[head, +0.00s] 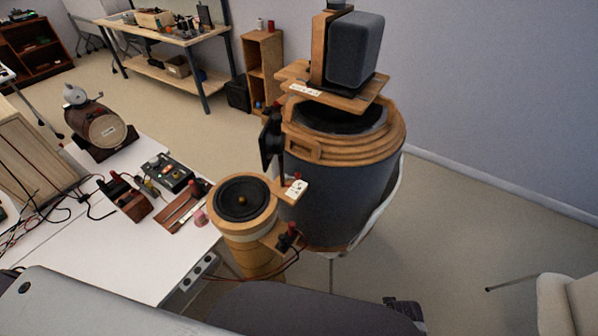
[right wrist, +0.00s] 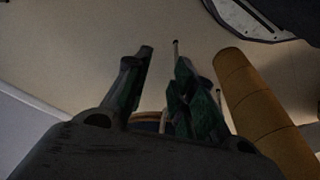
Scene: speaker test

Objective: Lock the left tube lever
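The left tube (head: 262,260) is a slim wooden cylinder with a black speaker cone (head: 242,199) on top, beside the white table. A dark lever or clamp with a red tip (head: 291,236) sits at its right side; whether it is locked is too small to tell. A wooden cylinder, likely this tube (right wrist: 262,110), rises at the right of the right wrist view. My right gripper (right wrist: 166,68) has its two dark fingers apart, with nothing visibly held between them. A dark piece (head: 405,308) at the bottom of the head view may be part of it. My left gripper is not in view.
A large dark barrel (head: 325,190) with wooden rings stands right of the tube, bearing a box speaker (head: 355,48). The white table (head: 140,250) holds electronics, cables and a small wooden keg (head: 103,127). A chair (head: 570,300) is at lower right. Floor between is clear.

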